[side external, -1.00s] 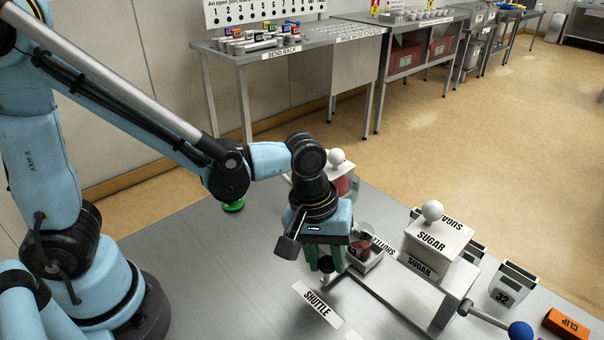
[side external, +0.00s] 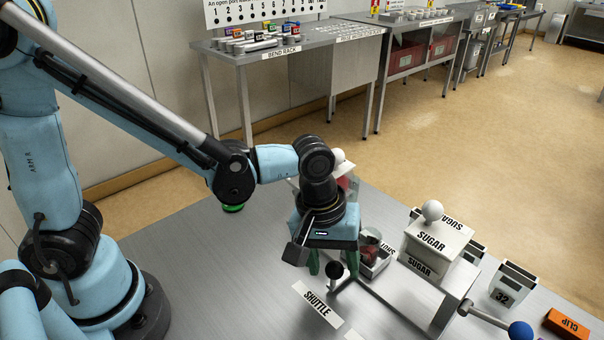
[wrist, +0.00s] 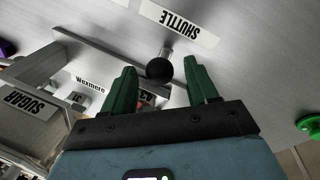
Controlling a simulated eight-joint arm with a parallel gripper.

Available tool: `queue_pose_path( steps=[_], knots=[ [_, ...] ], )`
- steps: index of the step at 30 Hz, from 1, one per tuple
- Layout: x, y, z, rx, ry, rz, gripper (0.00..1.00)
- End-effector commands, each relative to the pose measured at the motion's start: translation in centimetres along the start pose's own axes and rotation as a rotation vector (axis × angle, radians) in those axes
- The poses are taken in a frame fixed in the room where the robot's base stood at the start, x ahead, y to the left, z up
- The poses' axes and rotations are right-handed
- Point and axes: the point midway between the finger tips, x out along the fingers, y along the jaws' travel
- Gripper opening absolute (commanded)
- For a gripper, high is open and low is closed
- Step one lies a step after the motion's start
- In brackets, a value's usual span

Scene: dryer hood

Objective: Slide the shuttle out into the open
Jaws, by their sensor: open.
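The shuttle (side external: 378,266) is a small light tray on the table, carrying a clear cup with red contents. A black ball knob (side external: 334,270) on a short post stands at its near left side. My gripper (side external: 333,268) is open, with green fingers pointing down around the knob. In the wrist view the knob (wrist: 159,70) lies between the fingertips (wrist: 160,68), with gaps visible on both sides. My gripper hides part of the shuttle. A SHUTTLE label (side external: 317,303) lies flat on the table in front.
A grey-white SUGAR box (side external: 436,243) with a ball top stands on a raised stand right of the shuttle. A lever with a blue knob (side external: 520,330), a bin marked 32 (side external: 508,288) and an orange CLIP block (side external: 566,325) are farther right. The table's left front is clear.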

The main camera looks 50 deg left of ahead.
Motion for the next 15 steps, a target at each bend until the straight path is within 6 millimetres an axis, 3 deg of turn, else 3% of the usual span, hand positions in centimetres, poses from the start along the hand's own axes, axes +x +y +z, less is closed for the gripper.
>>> queue_pose_path(
  steps=[15],
  knots=[
    [-6.4,-0.1,0.0,0.000,0.000,0.000,0.58]
  ],
)
